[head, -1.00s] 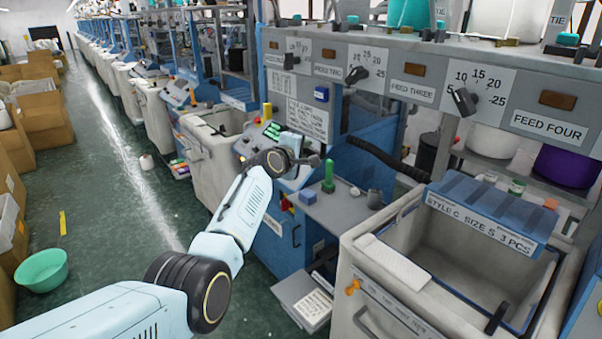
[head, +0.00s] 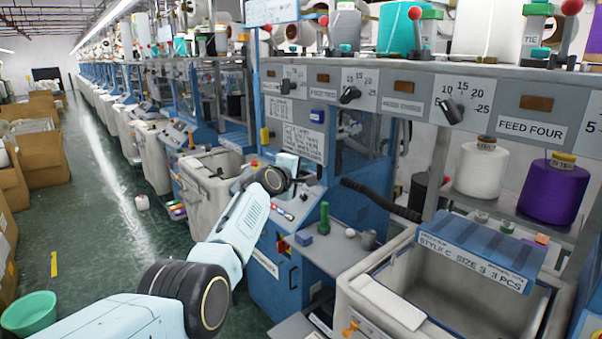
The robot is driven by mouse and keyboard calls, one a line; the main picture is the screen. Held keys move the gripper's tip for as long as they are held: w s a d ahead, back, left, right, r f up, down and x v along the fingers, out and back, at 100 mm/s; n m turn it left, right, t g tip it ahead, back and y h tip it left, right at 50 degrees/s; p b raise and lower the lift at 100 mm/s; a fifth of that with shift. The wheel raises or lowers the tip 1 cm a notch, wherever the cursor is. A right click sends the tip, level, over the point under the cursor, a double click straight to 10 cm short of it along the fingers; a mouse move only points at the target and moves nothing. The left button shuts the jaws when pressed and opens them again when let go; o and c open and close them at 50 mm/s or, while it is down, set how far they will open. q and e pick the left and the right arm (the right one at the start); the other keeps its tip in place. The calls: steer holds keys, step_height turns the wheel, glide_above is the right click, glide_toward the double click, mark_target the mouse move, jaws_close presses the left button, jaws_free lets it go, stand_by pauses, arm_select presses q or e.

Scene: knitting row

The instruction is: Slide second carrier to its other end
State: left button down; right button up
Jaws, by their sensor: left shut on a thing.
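My left arm comes in from the lower left, and its gripper (head: 291,165) is at the blue machine's control panel, below the row of feed dials. The fingers are small and partly hidden by my wrist. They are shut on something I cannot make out. Carrier-like parts with red ball knobs stand along the top of the machine, one (head: 415,14) near the top middle and another (head: 572,7) at the top right. I cannot tell which is the second carrier. My left gripper is well below and left of these two. My right gripper is not in view.
A grey bin labelled STYLE C (head: 375,287) stands at the lower right. A shelf with a green post (head: 323,218) lies between it and the panel. A purple yarn cone (head: 552,190) stands at the right. The aisle floor (head: 100,235) at the left is mostly clear.

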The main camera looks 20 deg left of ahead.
arm_select(q)
steer(key=c, duration=1.5)
jaws_free()
steer(key=shift+w+r, duration=0.1)
steer(key=shift+r, duration=0.5)
steer(key=shift+c, duration=0.2)
steer(key=shift+o, duration=0.7)
steer(key=shift+f, duration=0.2)
steer(key=shift+s+f, duration=0.1)
steer(key=shift+s, duration=0.1)
steer(key=p+v, duration=0.1)
steer(key=v, duration=1.2)
